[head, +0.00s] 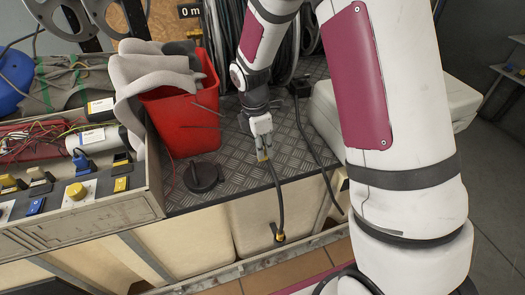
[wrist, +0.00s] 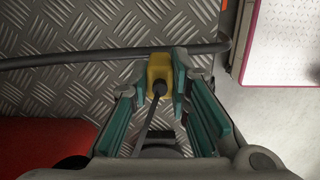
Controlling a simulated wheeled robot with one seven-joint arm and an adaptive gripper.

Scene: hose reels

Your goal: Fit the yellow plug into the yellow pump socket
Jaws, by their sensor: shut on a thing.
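My gripper (head: 262,150) is above the metal deck, pointing down. In the wrist view, its green-padded fingers (wrist: 165,80) are shut on the yellow plug (wrist: 157,66), one on each side. A dark cord runs from the plug towards the palm. In the head view only a little yellow (head: 262,155) shows between the fingers. A dark cable drops below them to a yellow-and-black end (head: 280,237) in front of the beige tank. I cannot tell for sure which part is the yellow pump socket; a yellow block (head: 121,184) sits on the left panel.
A red bin (head: 184,122) with grey cloth stands left of my gripper. A black round cap (head: 202,176) lies on the checker-plate deck (head: 237,163). A dark hose (head: 312,135) crosses the deck on the right, beside a white case (head: 325,112). The panel (head: 95,213) is at left.

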